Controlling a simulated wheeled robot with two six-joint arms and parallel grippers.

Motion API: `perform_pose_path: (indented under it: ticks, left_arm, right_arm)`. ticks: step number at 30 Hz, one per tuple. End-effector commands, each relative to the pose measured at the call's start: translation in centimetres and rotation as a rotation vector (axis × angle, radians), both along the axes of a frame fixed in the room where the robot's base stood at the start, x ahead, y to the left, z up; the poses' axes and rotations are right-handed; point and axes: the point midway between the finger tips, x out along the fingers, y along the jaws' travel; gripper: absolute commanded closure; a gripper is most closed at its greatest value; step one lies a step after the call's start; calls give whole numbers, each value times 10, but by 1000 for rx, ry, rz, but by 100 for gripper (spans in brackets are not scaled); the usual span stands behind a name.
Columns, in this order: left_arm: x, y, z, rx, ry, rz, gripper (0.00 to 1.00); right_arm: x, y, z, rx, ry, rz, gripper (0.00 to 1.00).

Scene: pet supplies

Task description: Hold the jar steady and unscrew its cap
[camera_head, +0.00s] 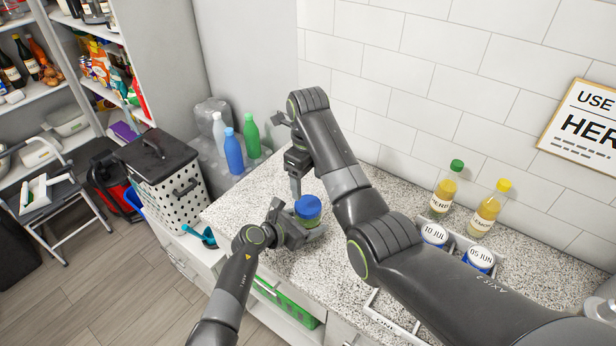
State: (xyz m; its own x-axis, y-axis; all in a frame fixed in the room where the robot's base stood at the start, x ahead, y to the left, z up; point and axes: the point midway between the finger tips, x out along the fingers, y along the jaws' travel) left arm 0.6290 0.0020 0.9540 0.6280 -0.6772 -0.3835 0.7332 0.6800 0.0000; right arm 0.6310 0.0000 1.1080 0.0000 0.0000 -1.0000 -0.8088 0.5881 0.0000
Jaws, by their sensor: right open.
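The jar with its blue cap (308,207) stands on the speckled counter, close to the counter's front edge. The cap is on the jar, and most of the jar's body is hidden. My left gripper (297,228) is low against the near side of the jar, with its fingers at the jar's sides. Whether they press on it is hidden. My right gripper (297,186) is open and points down, just behind and above the cap, apart from it. My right forearm covers the space right of the jar.
Two yellow bottles (443,193) (488,210) and a rack (398,326) with dated cans (433,234) (478,261) stand to the right. Blue and green bottles (234,152) (251,136) are beyond the counter's left end, near a hamper (165,190). The counter left of the jar is clear.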

Motion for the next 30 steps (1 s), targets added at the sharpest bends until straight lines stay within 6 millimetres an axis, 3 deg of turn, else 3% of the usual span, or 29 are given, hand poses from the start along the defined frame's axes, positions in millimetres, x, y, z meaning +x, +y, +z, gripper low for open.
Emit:
perform_pose_path:
  ticks: [15, 26, 30]
  left_arm:
    - [0, 0, 0, 0, 0, 0, 96]
    - [0, 0, 0, 0, 0, 0, 96]
    - [0, 0, 0, 0, 0, 0, 96]
  right_arm:
    - [-1, 0, -69, -1, 2, 0, 31]
    - [0, 0, -76, -1, -1, 0, 31]
    - [0, 0, -76, 0, 0, 0, 45]
